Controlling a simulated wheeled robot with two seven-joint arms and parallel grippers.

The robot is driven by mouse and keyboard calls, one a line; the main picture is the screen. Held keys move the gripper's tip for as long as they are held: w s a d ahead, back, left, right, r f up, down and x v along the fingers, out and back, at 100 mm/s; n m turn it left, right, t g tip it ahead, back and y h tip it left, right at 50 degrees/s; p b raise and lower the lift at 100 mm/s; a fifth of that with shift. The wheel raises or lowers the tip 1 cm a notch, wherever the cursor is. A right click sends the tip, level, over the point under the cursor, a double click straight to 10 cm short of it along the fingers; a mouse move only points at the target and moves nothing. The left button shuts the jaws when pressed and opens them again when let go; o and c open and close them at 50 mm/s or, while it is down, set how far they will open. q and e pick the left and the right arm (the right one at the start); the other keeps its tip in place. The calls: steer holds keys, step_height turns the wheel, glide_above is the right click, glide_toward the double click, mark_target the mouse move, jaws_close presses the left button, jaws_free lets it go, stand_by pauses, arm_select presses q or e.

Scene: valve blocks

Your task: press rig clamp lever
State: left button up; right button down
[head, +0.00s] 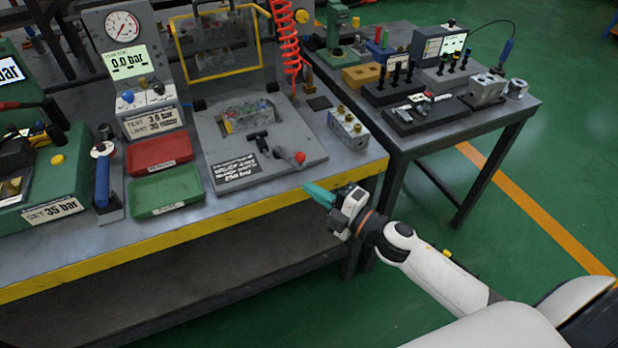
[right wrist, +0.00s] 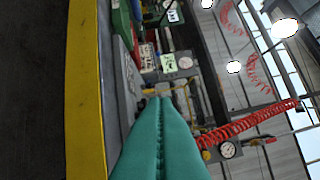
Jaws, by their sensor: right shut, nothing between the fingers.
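The test rig has a grey base plate (head: 228,153) on the near bench. A lever with a red knob (head: 299,158) lies low at the plate's front right. A black T-shaped handle (head: 258,138) is left of it. A valve block (head: 246,117) sits on the rig behind them. My right gripper (head: 318,194) has teal fingers and is in front of the bench's yellow edge, apart from the red-knobbed lever. In the right wrist view its fingers (right wrist: 160,115) are together with nothing between them; the lever cannot be made out there. My left gripper is not in view.
A red tray (head: 158,167) and a green tray (head: 198,184) lie left of the rig. A metal block (head: 347,128) stands right of it. A coiled red hose (head: 287,50) hangs behind. A second table (head: 450,123) stands at right; the floor in front is clear.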

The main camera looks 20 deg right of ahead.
steer(key=f+p+x, duration=0.1)
steer(key=p+x, duration=0.1)
steer(key=x, duration=0.7)
steer(key=d, duration=0.4)
steer(key=shift+w+b, duration=0.35)
steer(key=shift+w, duration=0.05)
steer(key=shift+r, duration=0.1)
steer(key=shift+d, duration=0.1)
